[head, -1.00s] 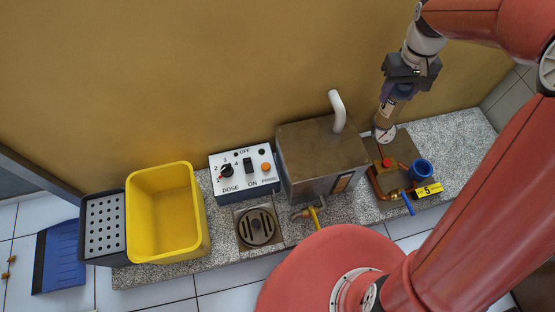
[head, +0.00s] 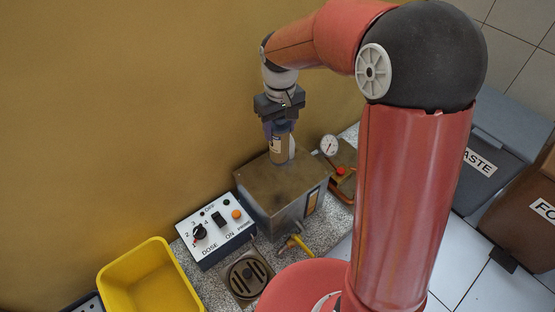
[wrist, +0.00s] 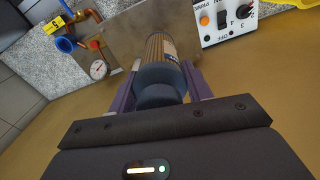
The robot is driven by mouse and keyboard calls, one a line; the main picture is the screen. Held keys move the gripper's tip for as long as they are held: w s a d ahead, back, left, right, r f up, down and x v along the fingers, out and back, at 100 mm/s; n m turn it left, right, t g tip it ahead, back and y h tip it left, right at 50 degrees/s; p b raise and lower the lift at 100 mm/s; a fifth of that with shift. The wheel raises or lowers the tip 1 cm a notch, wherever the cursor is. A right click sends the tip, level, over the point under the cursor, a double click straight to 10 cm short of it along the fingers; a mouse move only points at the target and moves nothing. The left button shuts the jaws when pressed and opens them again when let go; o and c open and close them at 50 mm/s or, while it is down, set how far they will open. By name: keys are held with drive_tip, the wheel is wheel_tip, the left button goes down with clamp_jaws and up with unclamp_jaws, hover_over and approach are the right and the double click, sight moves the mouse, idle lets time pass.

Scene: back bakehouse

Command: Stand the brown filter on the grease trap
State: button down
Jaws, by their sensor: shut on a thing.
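The brown filter (head: 277,152) is an upright cylinder with a pale label and a dark cap. My gripper (head: 279,128) is shut on its upper part. In the wrist view the filter's ribbed brown side (wrist: 156,47) shows between the purple fingers (wrist: 160,75). The grease trap appears to be the brownish metal box (head: 270,190), which also shows in the wrist view (wrist: 120,20). In the head view the filter's lower end overlaps the box's top near its back edge. I cannot tell whether they touch.
A dosing control box (head: 215,228) and a yellow tub (head: 150,283) stand left of the metal box. A round drain grille (head: 249,276) lies in front. A pressure gauge (head: 329,146) and copper pipework (head: 340,183) are just right. The wall is close behind.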

sight(279, 155)
wheel_tip(279, 155, down, 11)
drive_tip(key=shift+r+b, duration=0.1)
drive_tip(key=shift+b, duration=0.65)
drive_tip(key=c, duration=0.6)
unclamp_jaws()
drive_tip(key=shift+f, duration=0.2)
drive_tip(key=shift+c, duration=0.2)
